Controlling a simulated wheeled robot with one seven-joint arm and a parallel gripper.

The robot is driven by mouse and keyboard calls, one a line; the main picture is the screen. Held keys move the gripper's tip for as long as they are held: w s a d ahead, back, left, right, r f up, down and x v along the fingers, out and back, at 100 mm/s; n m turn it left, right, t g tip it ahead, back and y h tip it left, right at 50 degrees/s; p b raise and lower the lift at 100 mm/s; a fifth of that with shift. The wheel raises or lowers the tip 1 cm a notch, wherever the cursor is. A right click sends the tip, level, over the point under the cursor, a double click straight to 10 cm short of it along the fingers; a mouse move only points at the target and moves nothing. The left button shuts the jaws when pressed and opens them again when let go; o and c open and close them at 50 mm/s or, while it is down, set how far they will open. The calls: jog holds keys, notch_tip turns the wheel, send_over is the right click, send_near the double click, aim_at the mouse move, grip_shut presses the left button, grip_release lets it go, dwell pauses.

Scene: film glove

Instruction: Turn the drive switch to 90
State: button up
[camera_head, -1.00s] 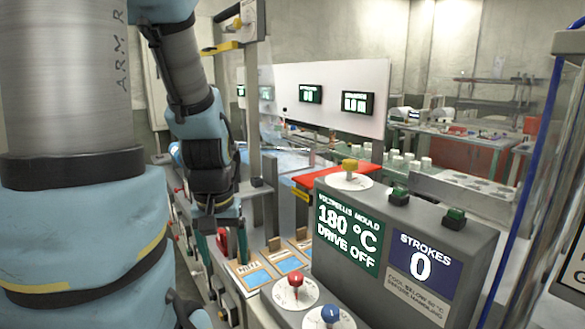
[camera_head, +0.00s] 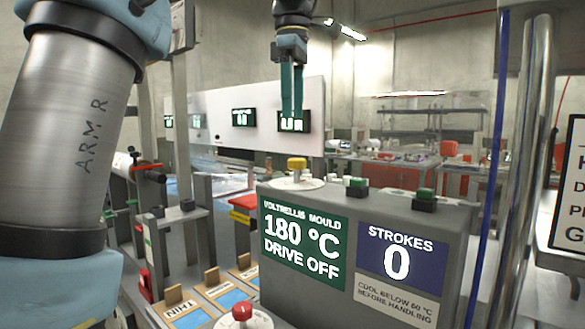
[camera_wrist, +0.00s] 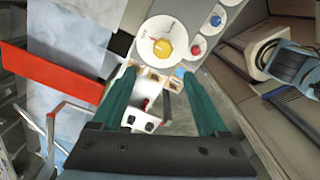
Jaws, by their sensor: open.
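A grey console (camera_head: 345,215) bears a green screen (camera_head: 303,240) reading "VOLTRELLIS MOULD 180 °C DRIVE OFF". A yellow knob (camera_head: 297,165) stands on a white dial (camera_head: 285,183) on its top; the knob also shows in the wrist view (camera_wrist: 164,47). A red knob (camera_head: 242,312) sits lower at the front. The wrist view shows a blue knob (camera_wrist: 216,20) beyond the red one. I cannot read which is the drive switch. My gripper (camera_head: 292,114) points down, open and empty, above the yellow knob and apart from it. Its green fingers also show in the wrist view (camera_wrist: 158,76).
A blue panel (camera_head: 400,257) reads "STROKES 0". Labelled wooden slots (camera_head: 190,312) lie left of the console. A blue post (camera_head: 487,150) and metal tube (camera_head: 512,170) stand at right. The air above the console is free.

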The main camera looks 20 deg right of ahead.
aim_at(297, 159)
jog(key=shift+n, duration=0.3)
jog(key=f, duration=0.6)
jog(key=s+f+b, duration=0.1)
jog(key=f, duration=0.2)
jog(key=shift+d+f, duration=0.25)
jog(key=shift+f, duration=0.05)
jog(key=shift+c, duration=0.3)
grip_shut()
